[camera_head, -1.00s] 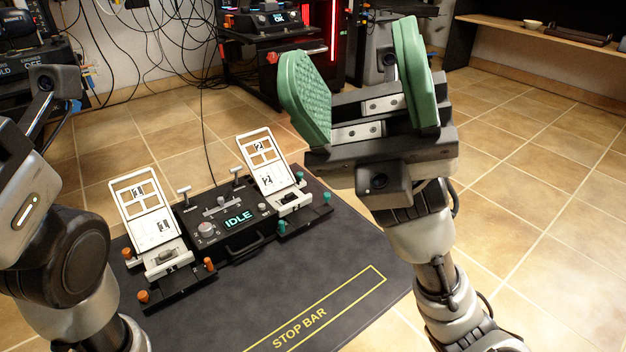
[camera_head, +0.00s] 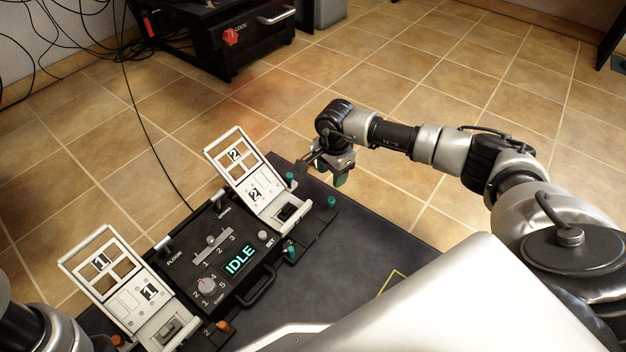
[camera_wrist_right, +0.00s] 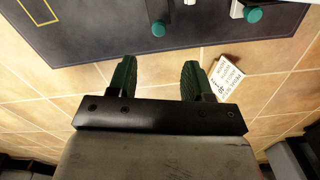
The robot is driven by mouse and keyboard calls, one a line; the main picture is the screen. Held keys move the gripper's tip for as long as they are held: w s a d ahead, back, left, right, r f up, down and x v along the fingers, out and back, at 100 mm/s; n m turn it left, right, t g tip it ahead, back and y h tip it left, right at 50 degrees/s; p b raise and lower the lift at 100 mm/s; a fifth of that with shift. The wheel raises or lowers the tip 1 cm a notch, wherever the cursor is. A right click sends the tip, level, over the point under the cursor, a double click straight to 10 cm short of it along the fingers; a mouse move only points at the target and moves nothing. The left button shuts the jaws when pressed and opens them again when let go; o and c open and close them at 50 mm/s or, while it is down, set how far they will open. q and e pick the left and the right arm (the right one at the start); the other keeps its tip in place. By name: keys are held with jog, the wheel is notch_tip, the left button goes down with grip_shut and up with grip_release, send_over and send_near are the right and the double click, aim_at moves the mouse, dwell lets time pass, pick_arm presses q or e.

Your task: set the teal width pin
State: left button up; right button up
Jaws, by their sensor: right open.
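Several teal pins stand at the unit marked 2 (camera_head: 254,187): a rear one (camera_head: 290,178), a right one (camera_head: 332,201) and a front one (camera_head: 290,251). I cannot tell which is the width pin. That view shows two teal knobs, one left (camera_wrist_right: 158,28) and one right (camera_wrist_right: 253,14), beyond the fingertips. My left gripper is out of view.
The control box (camera_head: 238,262) reads IDLE and sits left of unit 2. A unit marked 1 (camera_head: 110,262) with an orange knob (camera_head: 223,326) stands farther left. The dark mat (camera_head: 370,232) is clear on the right. A printed card (camera_wrist_right: 232,78) lies on the tiles.

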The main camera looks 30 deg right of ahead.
aim_at(331, 200)
notch_tip(331, 200, down, 11)
jog(key=b, duration=0.7)
jog(key=shift+r+b, duration=0.1)
jog(key=shift+b, duration=0.3)
jog(key=shift+c, duration=0.4)
grip_shut()
jog(key=shift+s, duration=0.15)
